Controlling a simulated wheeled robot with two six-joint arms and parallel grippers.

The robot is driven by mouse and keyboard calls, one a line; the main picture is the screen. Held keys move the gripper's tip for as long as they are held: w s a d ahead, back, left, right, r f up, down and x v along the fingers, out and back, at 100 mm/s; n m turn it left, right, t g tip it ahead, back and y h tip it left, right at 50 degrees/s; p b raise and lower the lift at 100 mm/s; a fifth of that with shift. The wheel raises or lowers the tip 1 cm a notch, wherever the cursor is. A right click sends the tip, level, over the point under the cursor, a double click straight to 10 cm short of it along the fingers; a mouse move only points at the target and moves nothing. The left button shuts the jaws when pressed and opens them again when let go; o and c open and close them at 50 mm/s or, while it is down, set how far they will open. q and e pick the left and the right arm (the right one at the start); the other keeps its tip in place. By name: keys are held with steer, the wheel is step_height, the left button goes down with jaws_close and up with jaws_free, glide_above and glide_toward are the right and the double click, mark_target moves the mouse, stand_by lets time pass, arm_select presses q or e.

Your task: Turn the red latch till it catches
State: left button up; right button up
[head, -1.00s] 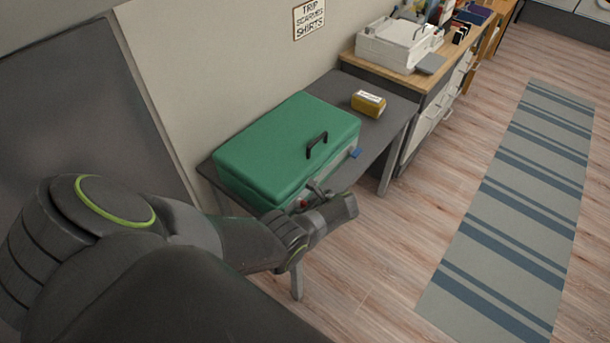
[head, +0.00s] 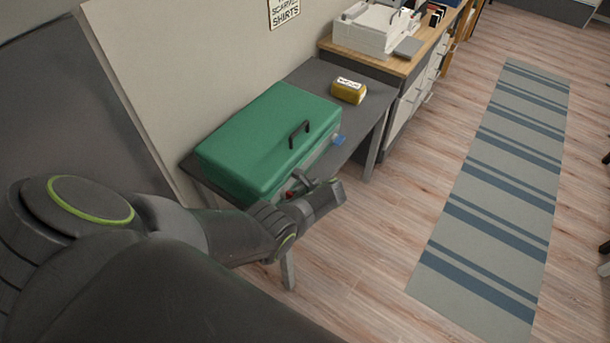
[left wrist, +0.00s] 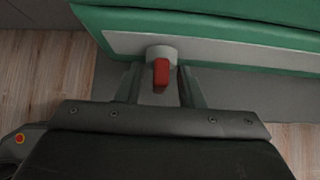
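The red latch (left wrist: 161,73) sits on a round pale mount on the grey front band of a green-lidded case (head: 262,135). In the left wrist view its handle points down the picture. My left gripper (left wrist: 160,88) is open, with one finger on each side of the latch and visible gaps between. In the head view the left gripper (head: 300,187) is at the case's near front side, and only a bit of red (head: 290,194) shows by its fingers. A blue part (head: 338,140) is farther along the same front. My right gripper is not in view.
The case rests on a dark grey table (head: 318,76) with a yellow labelled block (head: 348,91) behind it. A wooden-topped cabinet (head: 375,61) with a white printer-like box stands beyond.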

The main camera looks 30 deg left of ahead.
arm_select(q)
steer(key=p+v, duration=0.2)
steer(key=v, duration=1.4)
steer(key=shift+d+r+p, duration=0.2)
steer(key=shift+r+p, duration=0.05)
steer(key=shift+p, duration=0.15)
steer(key=shift+s, duration=0.1)
steer(key=s+a+f+n+h+b, duration=0.1)
steer(key=s+f+n+h+b, duration=0.1)
steer(key=s+f, duration=0.55)
steer(key=s+a+f+n+h+b, duration=0.1)
steer(key=s+f+n+h, duration=0.3)
steer(key=f, duration=0.7)
steer(key=s+a+f+n+y+b, duration=0.1)
steer(key=s+a+f+b, duration=0.1)
steer(key=s+f, duration=0.65)
steer(key=s+a+f+n+h+b, duration=0.1)
steer(key=s+f+n, duration=0.5)
steer(key=s, duration=0.6)
steer(key=s+a+f+n+h+b, duration=0.2)
steer(key=s+a+f+n, duration=0.2)
steer(key=s, duration=0.8)
step_height(320, 180, down, 2)
steer(key=n, duration=0.2)
steer(key=shift+s+n+t, duration=0.25)
steer(key=shift+n+t, duration=0.05)
steer(key=shift+t, duration=0.1)
